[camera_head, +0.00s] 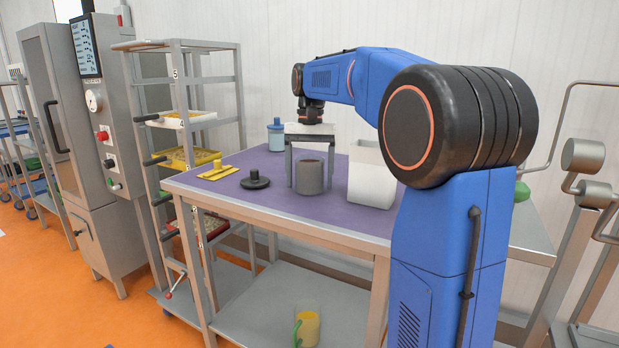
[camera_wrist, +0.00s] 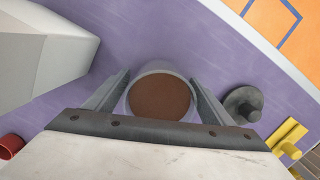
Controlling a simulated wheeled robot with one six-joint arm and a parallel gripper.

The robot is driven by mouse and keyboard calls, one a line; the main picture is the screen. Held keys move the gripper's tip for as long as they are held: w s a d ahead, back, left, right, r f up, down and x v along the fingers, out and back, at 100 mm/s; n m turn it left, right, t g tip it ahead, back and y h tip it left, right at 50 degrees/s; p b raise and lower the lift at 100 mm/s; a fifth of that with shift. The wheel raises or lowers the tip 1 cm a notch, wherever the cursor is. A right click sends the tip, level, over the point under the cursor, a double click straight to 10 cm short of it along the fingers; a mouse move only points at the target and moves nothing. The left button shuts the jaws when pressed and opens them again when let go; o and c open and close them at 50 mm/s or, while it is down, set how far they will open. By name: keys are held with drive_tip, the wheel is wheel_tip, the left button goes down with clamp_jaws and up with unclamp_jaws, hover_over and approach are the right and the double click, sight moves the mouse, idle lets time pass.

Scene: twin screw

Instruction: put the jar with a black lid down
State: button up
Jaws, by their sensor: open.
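A grey open-topped jar (camera_head: 310,178) with brown contents stands upright on the purple mat (camera_head: 335,214) of the table; no lid is on it. It also shows in the wrist view (camera_wrist: 160,96). My gripper (camera_head: 310,184) is open, pointing down, with one finger on each side of the jar. In the wrist view the fingers (camera_wrist: 158,90) flank the jar; I cannot tell whether they touch it. A round black lid with a knob (camera_head: 255,180) lies flat on the mat, left of the jar; it also shows in the wrist view (camera_wrist: 243,104).
A white box (camera_head: 372,182) stands close to the jar's right. A yellow square lid (camera_head: 217,172) lies left of the black lid. A blue-lidded jar (camera_head: 276,136) stands at the back. A shelf rack (camera_head: 182,100) stands left of the table. The front mat strip is clear.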

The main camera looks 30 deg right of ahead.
drive_tip(key=shift+r, duration=0.1)
wheel_tip(320, 180, up, 12)
drive_tip(key=w, duration=0.1)
drive_tip(key=shift+w+d, duration=0.15)
drive_tip(key=shift+d, duration=0.25)
idle(0.5)
